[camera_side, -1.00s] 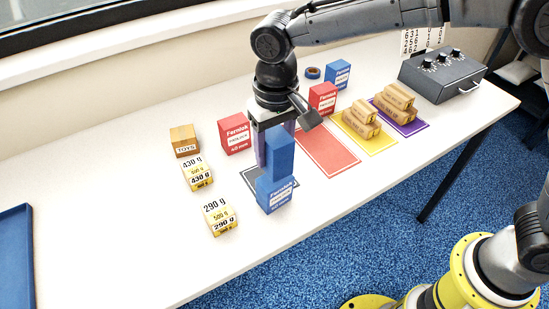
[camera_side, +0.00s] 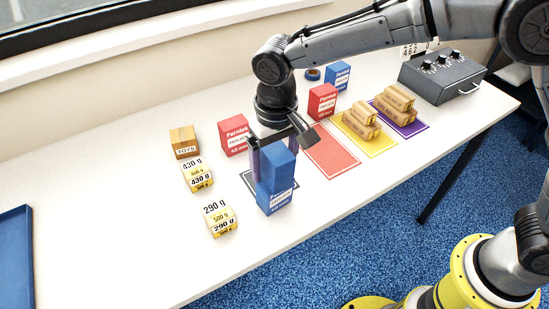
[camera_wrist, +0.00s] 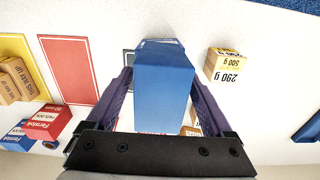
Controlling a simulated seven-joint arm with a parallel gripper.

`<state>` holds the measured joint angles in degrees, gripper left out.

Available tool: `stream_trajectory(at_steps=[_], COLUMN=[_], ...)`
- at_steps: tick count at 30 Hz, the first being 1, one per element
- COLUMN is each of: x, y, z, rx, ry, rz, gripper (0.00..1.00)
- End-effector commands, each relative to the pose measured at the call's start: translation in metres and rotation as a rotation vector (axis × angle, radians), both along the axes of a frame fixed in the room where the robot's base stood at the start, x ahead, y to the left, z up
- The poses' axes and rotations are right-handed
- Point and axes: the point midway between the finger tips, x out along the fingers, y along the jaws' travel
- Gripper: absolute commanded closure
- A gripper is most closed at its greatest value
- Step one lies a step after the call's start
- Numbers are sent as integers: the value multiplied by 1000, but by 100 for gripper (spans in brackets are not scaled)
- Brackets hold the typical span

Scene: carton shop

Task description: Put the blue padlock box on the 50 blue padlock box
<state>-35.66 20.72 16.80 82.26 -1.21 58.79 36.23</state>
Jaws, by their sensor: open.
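Two blue padlock boxes stand one above the other near the table's front edge. The upper blue box (camera_side: 277,172) shows plain blue faces and appears to rest on the lower one. The lower blue box (camera_side: 276,201) stands upright and has a white printed label. My gripper (camera_side: 273,160) is open, with its fingers on either side of the upper box.
A dark mat (camera_side: 252,184) lies behind the boxes. A red mat (camera_side: 331,152) and mats with cartons lie right. A blue tray (camera_side: 17,260) is far left.

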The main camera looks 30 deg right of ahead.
Motion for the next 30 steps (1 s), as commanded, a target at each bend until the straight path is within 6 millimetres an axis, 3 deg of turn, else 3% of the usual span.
stream_trajectory(at_steps=[5, 21, 30], x=[0, -3, -4], y=[0, 1, 0], z=[12, 109, 122], rx=[2, 2, 0], ry=[-2, -2, 1], rz=[0, 1, 0], gripper=[14, 14, 14])
